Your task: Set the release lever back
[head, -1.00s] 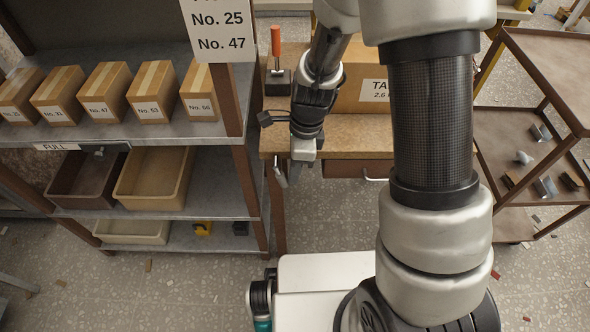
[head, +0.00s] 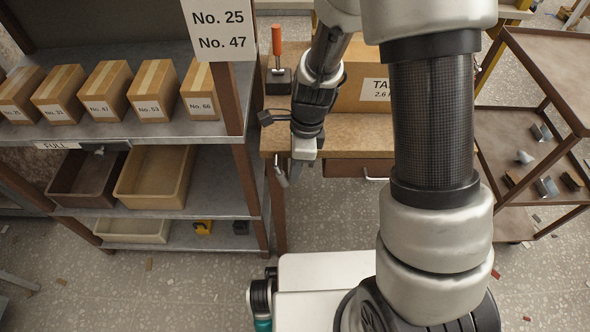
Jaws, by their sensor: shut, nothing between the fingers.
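An upright lever with an orange-red handle (head: 277,41) stands on a dark base (head: 278,81) at the back left of the wooden workbench (head: 345,136). I take it for the release lever. My wrist and forearm pass just right of the lever. The fingertips are small, and their height against the bench edge is hard to tell.
A large labelled carton (head: 362,88) sits on the bench, partly behind my arm. A shelf rack (head: 200,128) with numbered boxes and bins stands close on the left. A brown cart (head: 490,118) holding small parts stands right. Speckled floor (head: 335,215) lies open before the bench.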

